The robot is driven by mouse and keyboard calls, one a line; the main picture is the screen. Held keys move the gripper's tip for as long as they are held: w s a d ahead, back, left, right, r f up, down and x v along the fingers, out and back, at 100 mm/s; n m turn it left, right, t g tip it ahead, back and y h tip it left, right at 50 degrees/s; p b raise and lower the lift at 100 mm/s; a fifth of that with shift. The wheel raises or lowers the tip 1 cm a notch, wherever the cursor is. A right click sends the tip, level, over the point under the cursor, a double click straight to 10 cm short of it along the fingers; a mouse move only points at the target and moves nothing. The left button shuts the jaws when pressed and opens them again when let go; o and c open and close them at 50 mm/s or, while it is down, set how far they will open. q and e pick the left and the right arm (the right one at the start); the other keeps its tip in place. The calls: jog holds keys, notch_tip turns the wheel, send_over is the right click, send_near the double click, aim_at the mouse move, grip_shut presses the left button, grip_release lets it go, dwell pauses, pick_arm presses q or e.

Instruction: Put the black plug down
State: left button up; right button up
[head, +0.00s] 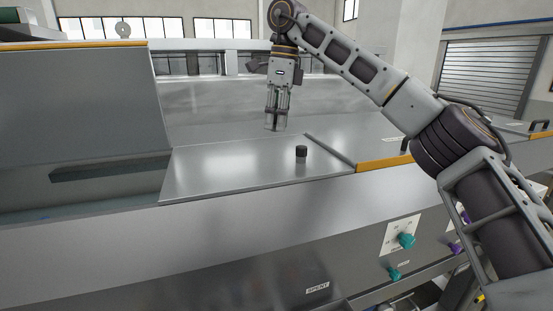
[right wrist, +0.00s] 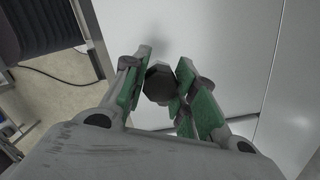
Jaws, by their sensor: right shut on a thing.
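My right gripper (head: 277,122) points down over the flat metal panel, its fingertips to the left of and above a small black cylinder (head: 301,151) on that panel. In the right wrist view a dark, many-sided black plug (right wrist: 159,85) sits between the green-padded fingers of my right gripper (right wrist: 160,88), which is shut on it. Whether the small cylinder is a fixed knob or a loose piece I cannot tell. My left gripper is not in view.
The shiny metal panel (head: 225,175) is mostly clear. To its left is an open recess with a dark slot (head: 110,167). An orange-edged ledge (head: 384,164) lies to the right. Teal knobs (head: 406,240) stick out of the front face. A cable (right wrist: 50,77) lies on the floor.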

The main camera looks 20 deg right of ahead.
send_over(276, 165)
jog(key=f, duration=0.4)
jog(key=shift+w+d+f, duration=0.1)
jog(key=shift+d+f, duration=0.1)
jog(key=shift+f, duration=0.55)
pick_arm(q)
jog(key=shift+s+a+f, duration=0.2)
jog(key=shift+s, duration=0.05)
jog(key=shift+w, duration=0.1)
pick_arm(e)
jog(key=shift+f, duration=1.95)
jog(key=shift+f, duration=0.1)
